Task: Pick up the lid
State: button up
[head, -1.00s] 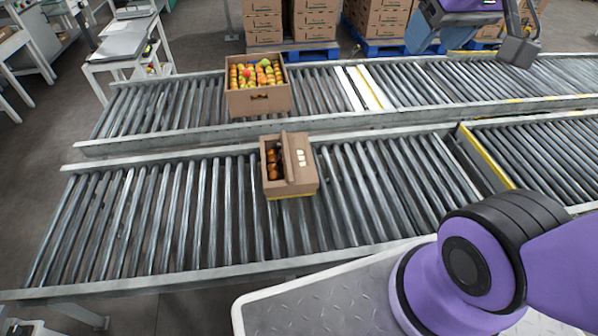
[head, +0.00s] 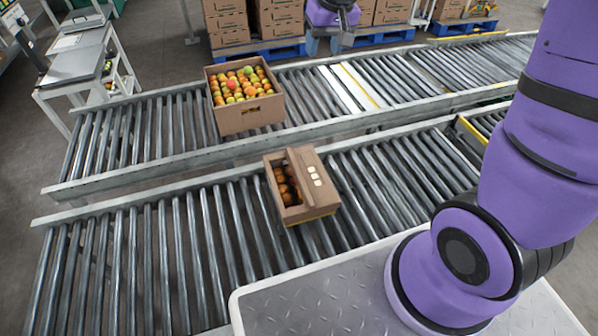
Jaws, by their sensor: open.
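A small cardboard box (head: 294,215) stands on the near roller conveyor, with reddish-orange tomatoes (head: 284,187) showing in its open left part. A brown cardboard piece, which looks like the lid (head: 325,193), covers its right part, with a raised edge along the opening and several pale patches on top. I cannot tell exactly how it rests on the box. My gripper (head: 330,43) shows at the top edge, purple with grey fingers apart. It is open and empty, well away from the lid, and its upper part is cut off.
A larger open carton (head: 250,117) full of tomatoes stands on the far conveyor (head: 150,140). The near conveyor (head: 150,260) is clear to the left of the small box. Stacked cartons (head: 280,20) on blue pallets stand behind. A scale table (head: 78,65) is at left.

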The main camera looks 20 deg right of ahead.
jog(key=w+a+f, duration=0.1)
jog(key=w+f, duration=0.5)
jog(key=f, duration=0.4)
jog(key=g+h, duration=0.1)
jog(key=g, duration=0.2)
send_over(299, 173)
notch_tip(299, 173, down, 30)
jog(key=shift+s+f, duration=0.1)
jog(key=shift+f, duration=5.8)
grip_shut()
